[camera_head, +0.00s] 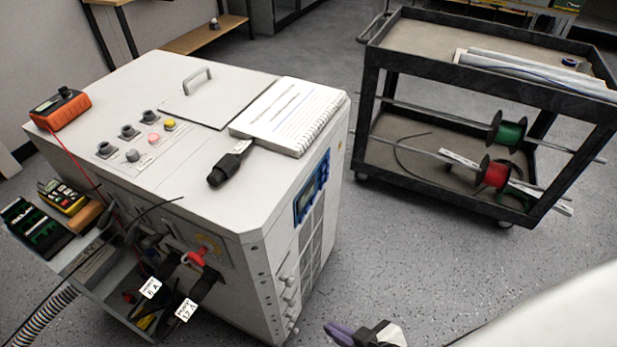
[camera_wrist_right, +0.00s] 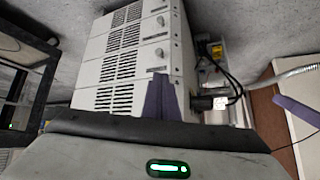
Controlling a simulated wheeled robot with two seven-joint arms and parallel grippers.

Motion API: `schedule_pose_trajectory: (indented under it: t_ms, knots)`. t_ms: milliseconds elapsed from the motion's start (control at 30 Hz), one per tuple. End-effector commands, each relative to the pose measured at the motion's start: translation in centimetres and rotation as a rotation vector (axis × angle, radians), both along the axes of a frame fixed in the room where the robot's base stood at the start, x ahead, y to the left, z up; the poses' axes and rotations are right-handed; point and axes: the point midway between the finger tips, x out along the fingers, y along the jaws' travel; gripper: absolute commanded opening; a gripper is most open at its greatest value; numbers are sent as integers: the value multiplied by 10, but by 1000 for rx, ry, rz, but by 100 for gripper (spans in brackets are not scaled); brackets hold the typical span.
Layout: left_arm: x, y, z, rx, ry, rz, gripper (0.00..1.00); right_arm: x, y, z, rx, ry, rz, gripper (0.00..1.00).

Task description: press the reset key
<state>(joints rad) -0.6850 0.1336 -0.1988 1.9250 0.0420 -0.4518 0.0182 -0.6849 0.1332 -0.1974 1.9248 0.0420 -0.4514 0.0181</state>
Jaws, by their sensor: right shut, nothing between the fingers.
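The grey transformer cabinet (camera_head: 215,200) fills the left half of the head view. On its top are a pink button (camera_head: 154,139), a yellow button (camera_head: 169,124) and several dark round knobs (camera_head: 130,131). A blue-framed display panel (camera_head: 311,188) is on its side face. I cannot tell which control is the reset key; no label is readable. My right gripper (camera_head: 341,333) is shut and empty at the bottom edge, apart from the cabinet. In the right wrist view, its purple fingers (camera_wrist_right: 161,99) show in front of the cabinet's vented side (camera_wrist_right: 122,67). My left gripper is not in the head view.
A spiral notebook (camera_head: 289,115), a black connector (camera_head: 230,164) and an orange meter (camera_head: 59,109) lie on the cabinet top. Labelled cables (camera_head: 200,288) hang at its front. A black cart (camera_head: 372,80) with wire spools stands at the right. Bare floor lies between.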

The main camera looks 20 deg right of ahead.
Motion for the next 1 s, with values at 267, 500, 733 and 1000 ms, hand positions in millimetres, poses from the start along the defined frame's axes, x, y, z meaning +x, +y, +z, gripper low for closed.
schedule_pose_trajectory:
  t_ms: [267,500,733,1000]
  knots:
    - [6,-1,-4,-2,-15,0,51,13,-4,-5,31,-36,-19,0]
    - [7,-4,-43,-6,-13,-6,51,121,-60,-1,280,-346,-192,0]
    - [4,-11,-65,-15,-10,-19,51,202,-157,46,511,-675,-398,0]
    - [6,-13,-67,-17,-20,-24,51,227,-217,83,619,-857,-507,0]
